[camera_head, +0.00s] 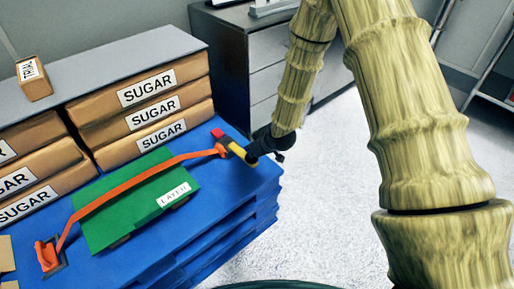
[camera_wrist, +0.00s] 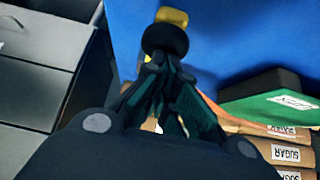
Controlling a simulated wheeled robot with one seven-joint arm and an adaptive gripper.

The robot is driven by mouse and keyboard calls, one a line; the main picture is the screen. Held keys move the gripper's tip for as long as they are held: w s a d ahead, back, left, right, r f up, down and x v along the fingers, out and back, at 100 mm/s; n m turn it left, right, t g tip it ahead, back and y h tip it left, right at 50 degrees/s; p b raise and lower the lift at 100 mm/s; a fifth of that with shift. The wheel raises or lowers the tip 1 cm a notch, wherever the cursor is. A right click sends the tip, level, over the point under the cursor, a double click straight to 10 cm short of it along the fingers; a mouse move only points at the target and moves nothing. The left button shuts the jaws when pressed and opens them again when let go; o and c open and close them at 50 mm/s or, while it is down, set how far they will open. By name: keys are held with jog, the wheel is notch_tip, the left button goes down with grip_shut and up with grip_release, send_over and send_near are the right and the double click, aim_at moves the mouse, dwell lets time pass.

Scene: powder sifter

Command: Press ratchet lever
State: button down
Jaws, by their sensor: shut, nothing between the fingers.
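The ratchet lever (camera_head: 237,150) is short and yellow, at the right end of an orange strap (camera_head: 150,180), beside a red part. In the wrist view a yellow piece (camera_wrist: 172,17) with a dark rounded end (camera_wrist: 165,40) shows just past my fingertips. My gripper (camera_head: 256,151) is dark and shut, with nothing between its fingers. It is close against the lever's outer end at the right edge of the blue pallet. In the wrist view my gripper (camera_wrist: 153,66) overlaps the dark end; I cannot tell if they touch.
The strap crosses a green box (camera_head: 125,225) on the blue pallet (camera_head: 200,235) and ends at an orange fitting (camera_head: 47,255). Stacked sugar packages (camera_head: 147,98) stand behind. Grey drawers (camera_head: 265,80) stand at the back. Open floor (camera_head: 310,200) lies right of the pallet.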

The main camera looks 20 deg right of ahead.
jog(key=shift+s+d+f, duration=0.1)
jog(key=shift+s+f, duration=0.2)
jog(key=shift+f, duration=0.05)
dwell(0.3)
notch_tip(320, 180, up, 5)
jog(key=p, duration=0.4)
jog(key=shift+w+r, duration=0.1)
jog(key=shift+w, duration=0.05)
jog(key=v, duration=0.9)
jog(key=shift+s+d, duration=0.15)
jog(key=shift+s, duration=0.3)
